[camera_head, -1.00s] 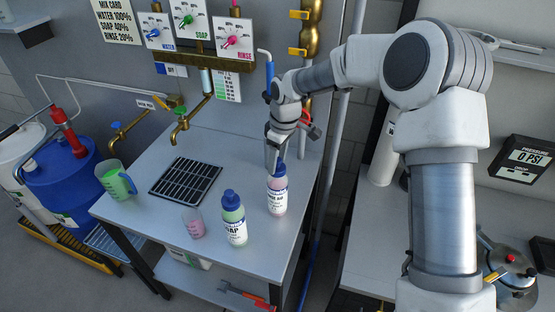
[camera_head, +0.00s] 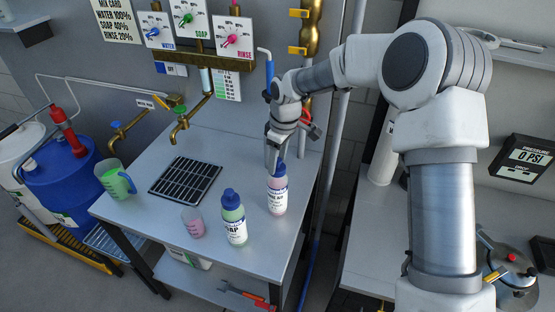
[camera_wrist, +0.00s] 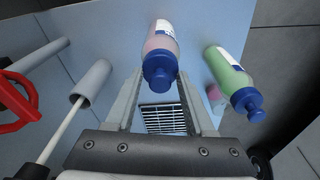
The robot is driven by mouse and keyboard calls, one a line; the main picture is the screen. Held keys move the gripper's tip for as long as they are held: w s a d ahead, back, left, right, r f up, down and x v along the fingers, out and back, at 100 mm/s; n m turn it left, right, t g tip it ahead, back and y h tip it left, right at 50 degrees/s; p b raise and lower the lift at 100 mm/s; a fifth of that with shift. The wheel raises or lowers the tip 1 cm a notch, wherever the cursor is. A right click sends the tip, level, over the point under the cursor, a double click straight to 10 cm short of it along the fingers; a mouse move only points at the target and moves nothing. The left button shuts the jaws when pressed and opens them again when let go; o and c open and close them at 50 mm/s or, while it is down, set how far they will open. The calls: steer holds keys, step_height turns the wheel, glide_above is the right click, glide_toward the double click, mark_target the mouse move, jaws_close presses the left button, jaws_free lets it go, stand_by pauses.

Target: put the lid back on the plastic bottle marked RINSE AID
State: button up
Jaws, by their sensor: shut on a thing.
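The plastic bottle with pink liquid (camera_head: 277,200) stands upright near the right side of the bench; its label is too small to read fully. Its blue lid (camera_head: 279,168) sits at the bottle's mouth, and I cannot tell how tightly it is seated. My gripper (camera_head: 275,160) reaches down from above and is shut on this lid. In the wrist view the lid (camera_wrist: 160,72) lies between the two fingertips (camera_wrist: 160,80), in line with the pink bottle (camera_wrist: 161,37). The fingers partly hide the lid in the head view.
A green bottle marked SOAP (camera_head: 233,219) with a blue cap stands just left of the pink bottle. A small pink beaker (camera_head: 193,222), a drain grate (camera_head: 186,181) and a green jug (camera_head: 115,179) are further left. A vertical pipe (camera_head: 343,120) runs behind the bench's right edge.

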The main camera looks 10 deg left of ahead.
steer(key=o, duration=1.4)
steer(key=shift+o, duration=0.8)
steer(key=shift+r+p, duration=2.3)
steer(key=shift+r, duration=1.25)
